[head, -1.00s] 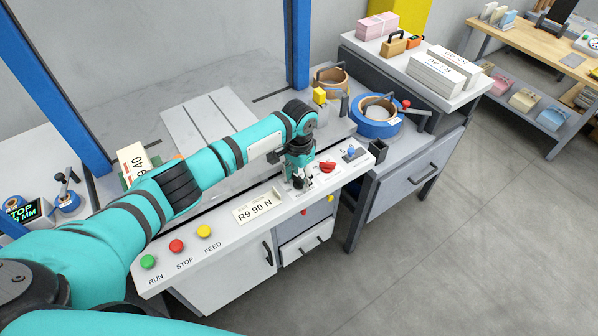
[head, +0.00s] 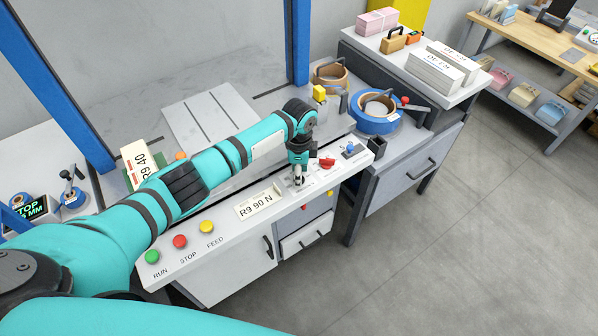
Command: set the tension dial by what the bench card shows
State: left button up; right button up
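The bench card (head: 259,203) is a pale plate reading "R9 90 N" on the front ledge of the bench. My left gripper (head: 298,183) points down at the ledge just right of the card. Its fingers are small and close together here, and I cannot tell whether they are shut or hold anything. No tension dial shows clearly; the ledge under the gripper is hidden. A red knob (head: 326,164) and a blue-topped lever (head: 350,147) are on the ledge right of the gripper. My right gripper is not in view.
Green (head: 152,257), red (head: 180,241) and yellow (head: 207,226) buttons labelled RUN, STOP and FEED line the ledge's left end. Another card (head: 142,162), reading "R9 40", stands behind my arm. A blue roll (head: 373,123) is behind the ledge at right.

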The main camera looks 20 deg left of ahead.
pick_arm(q)
jog(key=shift+m, duration=0.6)
jog(key=o, duration=1.2)
jog(key=shift+c, duration=0.2)
notch_tip(320, 180, up, 12)
